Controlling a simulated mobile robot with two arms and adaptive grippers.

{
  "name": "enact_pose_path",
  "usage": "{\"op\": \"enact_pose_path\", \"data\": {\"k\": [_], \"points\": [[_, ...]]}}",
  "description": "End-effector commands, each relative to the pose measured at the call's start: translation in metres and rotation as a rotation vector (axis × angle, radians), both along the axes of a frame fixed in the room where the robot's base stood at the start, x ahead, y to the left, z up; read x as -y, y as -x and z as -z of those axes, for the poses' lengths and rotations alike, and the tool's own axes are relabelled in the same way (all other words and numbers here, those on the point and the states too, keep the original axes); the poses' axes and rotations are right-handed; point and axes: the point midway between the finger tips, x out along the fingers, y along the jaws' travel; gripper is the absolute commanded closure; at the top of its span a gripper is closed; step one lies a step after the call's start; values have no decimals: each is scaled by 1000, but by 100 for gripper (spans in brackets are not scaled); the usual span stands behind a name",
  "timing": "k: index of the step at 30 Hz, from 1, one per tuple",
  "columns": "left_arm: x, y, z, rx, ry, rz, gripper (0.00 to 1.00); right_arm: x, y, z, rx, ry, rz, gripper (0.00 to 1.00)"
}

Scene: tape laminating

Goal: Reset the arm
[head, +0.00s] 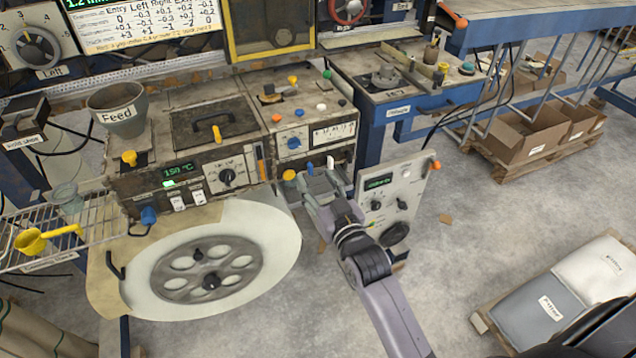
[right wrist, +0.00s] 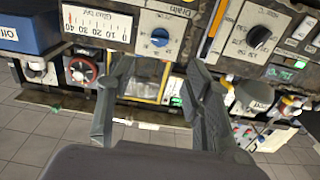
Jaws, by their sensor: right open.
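My right arm comes up from the bottom of the head view. Its gripper (head: 320,176) is in front of the machine's front corner, close to the small control box (head: 408,178) with a green display. In the right wrist view the gripper's two fingers (right wrist: 158,72) are spread wide with nothing between them. A blue knob (right wrist: 160,37) and a white gauge (right wrist: 97,24) on the machine front show beyond the fingertips. I cannot tell whether the gripper touches anything. My left gripper is not in view.
The worn machine (head: 237,178) carries a Feed hopper (head: 120,112) and a large reel (head: 206,270). A wire rack (head: 95,232) with a yellow scoop (head: 32,241) is at left. A blue bench (head: 377,120) stands behind. Bags (head: 545,308) lie at right; the grey floor (head: 480,225) between is mostly clear.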

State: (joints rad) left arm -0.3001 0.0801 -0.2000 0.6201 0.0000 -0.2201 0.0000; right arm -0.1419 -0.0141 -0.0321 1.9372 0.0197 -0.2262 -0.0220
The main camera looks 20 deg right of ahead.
Motion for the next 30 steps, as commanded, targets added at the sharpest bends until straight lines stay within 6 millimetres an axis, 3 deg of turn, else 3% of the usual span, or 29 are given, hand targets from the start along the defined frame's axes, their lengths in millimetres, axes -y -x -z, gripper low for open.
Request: {"op": "enact_pose_path", "data": {"k": [12,14,16,20,23,26,30], "points": [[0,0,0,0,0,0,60,0,0,1,-2,1,0,54],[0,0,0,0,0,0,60,-1,0,9,-17,2,-2,54],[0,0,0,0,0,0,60,-3,0,29,-55,5,-7,54],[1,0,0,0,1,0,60,-10,8,103,-196,17,-26,54],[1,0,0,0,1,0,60,-15,27,178,-339,32,-43,54],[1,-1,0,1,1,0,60,-19,56,249,-481,46,-61,54],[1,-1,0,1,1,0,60,-20,114,341,-679,72,-82,54]]}}
